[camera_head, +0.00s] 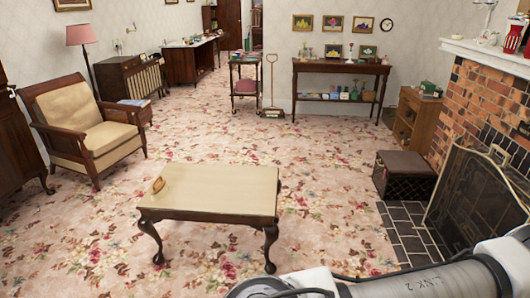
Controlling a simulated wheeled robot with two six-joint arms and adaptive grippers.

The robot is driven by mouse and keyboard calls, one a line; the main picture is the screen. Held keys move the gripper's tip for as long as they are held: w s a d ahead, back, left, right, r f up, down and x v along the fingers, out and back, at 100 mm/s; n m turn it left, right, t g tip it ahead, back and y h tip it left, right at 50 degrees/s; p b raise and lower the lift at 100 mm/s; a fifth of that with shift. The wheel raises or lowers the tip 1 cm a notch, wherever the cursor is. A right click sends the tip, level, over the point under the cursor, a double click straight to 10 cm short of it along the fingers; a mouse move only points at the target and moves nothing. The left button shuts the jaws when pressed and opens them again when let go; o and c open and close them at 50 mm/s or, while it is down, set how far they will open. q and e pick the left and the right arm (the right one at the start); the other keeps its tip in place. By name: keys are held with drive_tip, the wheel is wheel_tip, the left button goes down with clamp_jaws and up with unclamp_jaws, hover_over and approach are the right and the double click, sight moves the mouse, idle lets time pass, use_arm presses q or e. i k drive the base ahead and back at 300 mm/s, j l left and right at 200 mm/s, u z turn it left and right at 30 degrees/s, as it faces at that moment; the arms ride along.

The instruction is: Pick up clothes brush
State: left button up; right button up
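A small orange-brown oval object (158,184), which looks like the clothes brush, lies near the left edge of the low coffee table (220,190). It is small in view, and I cannot make out its bristles. The table has a pale top and dark curved legs, and the rest of its top is bare. Neither of my grippers is in view. Only a grey link of my own arm shows at the lower right, well apart from the table.
A cream armchair (97,132) stands left of the table. A dark box (404,176) sits by the fireplace screen (482,195) and brick fireplace (485,103) at the right. A console table (340,68) and a carpet sweeper (272,110) stand behind. Floral carpet around the table is clear.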

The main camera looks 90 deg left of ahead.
sight(159, 189)
drive_tip(key=u, duration=5.05)
drive_tip(key=l+u, duration=0.1)
drive_tip(key=u, duration=1.4)
drive_tip(key=k+u, duration=0.1)
drive_tip(key=u, duration=0.4)
drive_tip(key=k+l, duration=0.2)
drive_tip(key=k, duration=0.25)
drive_tip(key=k+l, duration=0.2)
drive_tip(key=k, duration=0.25)
drive_tip(key=k+l, duration=0.2)
drive_tip(key=k, duration=0.25)
